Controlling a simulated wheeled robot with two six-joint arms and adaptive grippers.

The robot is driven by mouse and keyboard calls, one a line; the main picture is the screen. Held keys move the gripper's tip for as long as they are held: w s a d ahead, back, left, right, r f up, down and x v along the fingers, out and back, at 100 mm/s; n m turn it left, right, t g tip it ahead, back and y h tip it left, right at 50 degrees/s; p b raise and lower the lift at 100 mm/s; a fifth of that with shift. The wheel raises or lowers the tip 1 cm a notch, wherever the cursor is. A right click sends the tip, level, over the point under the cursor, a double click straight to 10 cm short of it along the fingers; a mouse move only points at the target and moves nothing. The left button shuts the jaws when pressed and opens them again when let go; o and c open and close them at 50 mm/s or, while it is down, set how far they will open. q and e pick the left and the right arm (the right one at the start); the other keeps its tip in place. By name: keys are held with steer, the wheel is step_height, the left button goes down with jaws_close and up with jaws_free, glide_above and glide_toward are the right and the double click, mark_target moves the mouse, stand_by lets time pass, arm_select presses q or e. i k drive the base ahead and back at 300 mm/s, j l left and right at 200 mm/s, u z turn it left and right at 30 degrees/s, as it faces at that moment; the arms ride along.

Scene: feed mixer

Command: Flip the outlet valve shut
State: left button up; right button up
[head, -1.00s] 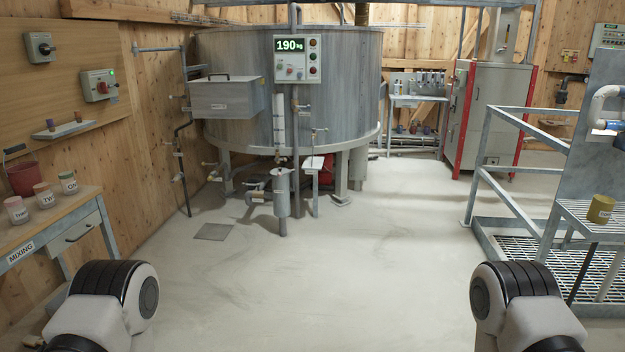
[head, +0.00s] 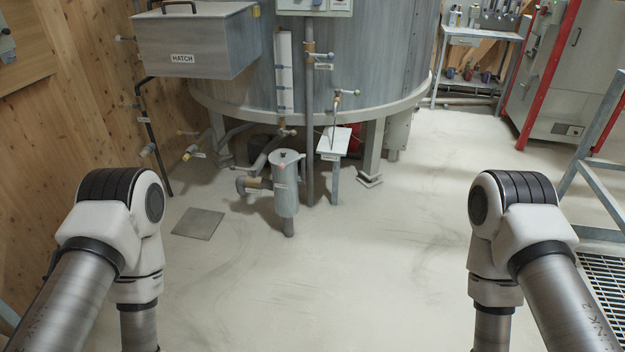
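The large grey mixer tank (head: 350,72) stands ahead on legs. Several small valves with levers sit on the pipes around its lower part: one on the upright pipe (head: 318,57), one above a small white shelf (head: 346,93), one low on the left (head: 194,154) and one by the wall (head: 148,150). Their small labels are too blurred to read, so I cannot tell which is the outlet valve or how its lever stands. A grey canister (head: 286,185) with pipes stands below the tank. Both my arms show at the lower left and right, but their grippers are out of view.
A grey box marked HATCH (head: 195,45) juts from the tank's left side. A flat floor plate (head: 198,223) lies before the pipes. A railing (head: 595,185) and grating (head: 606,275) stand at the right. The middle floor is clear.

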mark_target(232, 167)
steer(key=i+l+u, duration=0.15)
steer(key=i+u, duration=0.15)
steer(key=i, duration=0.2)
steer(key=i+l+u, duration=0.3)
steer(key=i, duration=0.2)
steer(key=i+j+z, duration=0.1)
steer(key=i+z, duration=0.2)
steer(key=i, duration=0.2)
steer(key=i+j+z, duration=0.25)
steer(key=i, duration=0.25)
steer(key=i+j+z, duration=0.3)
steer(key=i, duration=0.65)
